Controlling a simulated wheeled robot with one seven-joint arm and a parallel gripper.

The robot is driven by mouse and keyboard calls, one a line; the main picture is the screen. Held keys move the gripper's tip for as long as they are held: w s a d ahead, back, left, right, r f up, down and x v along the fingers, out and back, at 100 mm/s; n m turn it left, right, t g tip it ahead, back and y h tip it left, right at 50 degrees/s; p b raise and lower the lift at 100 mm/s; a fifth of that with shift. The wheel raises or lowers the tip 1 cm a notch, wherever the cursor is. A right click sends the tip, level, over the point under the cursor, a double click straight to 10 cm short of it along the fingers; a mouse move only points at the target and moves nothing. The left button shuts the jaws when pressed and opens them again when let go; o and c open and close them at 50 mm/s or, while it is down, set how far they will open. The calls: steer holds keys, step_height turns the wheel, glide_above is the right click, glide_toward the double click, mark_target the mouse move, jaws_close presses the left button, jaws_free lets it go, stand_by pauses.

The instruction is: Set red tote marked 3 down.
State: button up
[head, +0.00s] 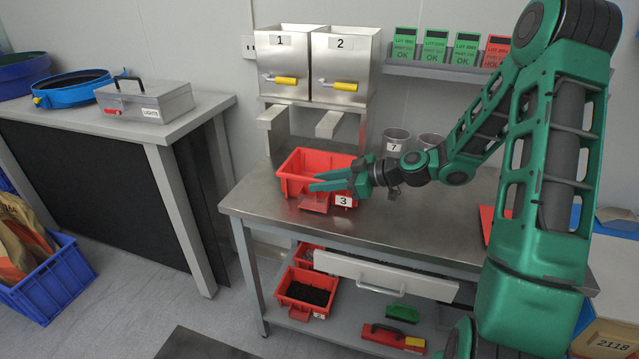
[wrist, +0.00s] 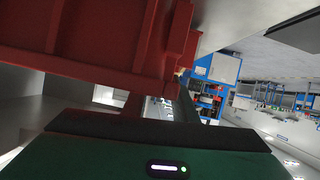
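The red tote marked 3 (head: 296,186) is at the left part of the steel table (head: 400,232), upright and looking empty. Its white label (head: 343,200) faces front, at its right. My green gripper (head: 316,180) reaches in from the right, its two fingers pointing left across the tote's front right part, with red showing between them. Whether they pinch the tote's wall or only lie beside it I cannot tell. In the wrist view the red tote (wrist: 90,45) fills the upper left, close to my gripper. Whether its base touches the table is unclear.
Steel bins 1 (head: 285,60) and 2 (head: 342,65) stand behind the tote. A clear cup marked 7 (head: 396,143) and another cup are at the table's back. A red tote (head: 307,293) with dark contents is on the lower shelf. The table's front edge is close to the tote.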

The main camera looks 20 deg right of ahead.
stand_by(0.3)
steer(key=v, duration=1.2)
steer(key=shift+r, duration=0.1)
